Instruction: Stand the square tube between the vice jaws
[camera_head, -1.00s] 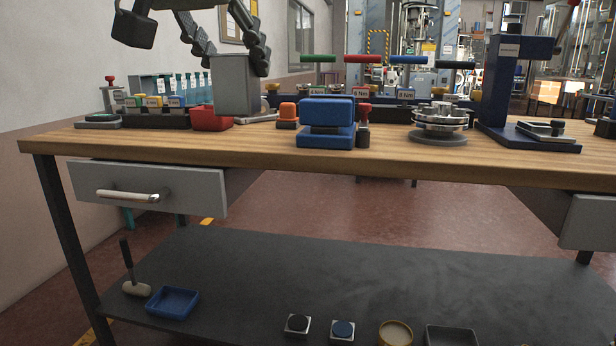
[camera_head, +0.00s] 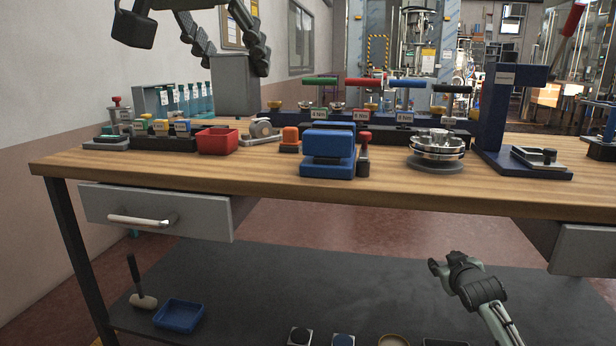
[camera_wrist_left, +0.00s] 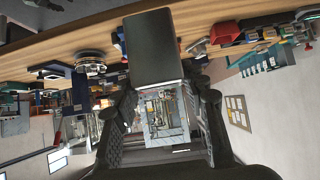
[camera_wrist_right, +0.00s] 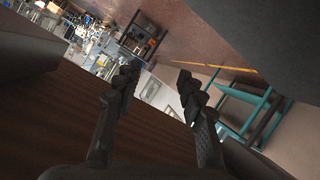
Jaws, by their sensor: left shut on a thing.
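The grey square tube (camera_head: 237,98) is upright in the head view, above the back left of the bench. My left gripper (camera_head: 250,55) is shut on its upper part; the fingertips are partly hidden by the tube. The tube also fills the upper middle of the left wrist view (camera_wrist_left: 155,48) between the fingers. The blue vice (camera_head: 328,146) stands on the bench to the right of the tube and apart from it; the gap between its jaws is hard to make out. My right gripper (camera_head: 447,262) is open and empty, low in front of the bench.
A red bin (camera_head: 217,141) and an orange-topped block (camera_head: 290,140) stand left of the vice. A red-topped post (camera_head: 364,155) is close at its right. T-handled tools (camera_head: 362,83) stand behind. A round metal fixture (camera_head: 437,147) and blue stand (camera_head: 495,120) are further right.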

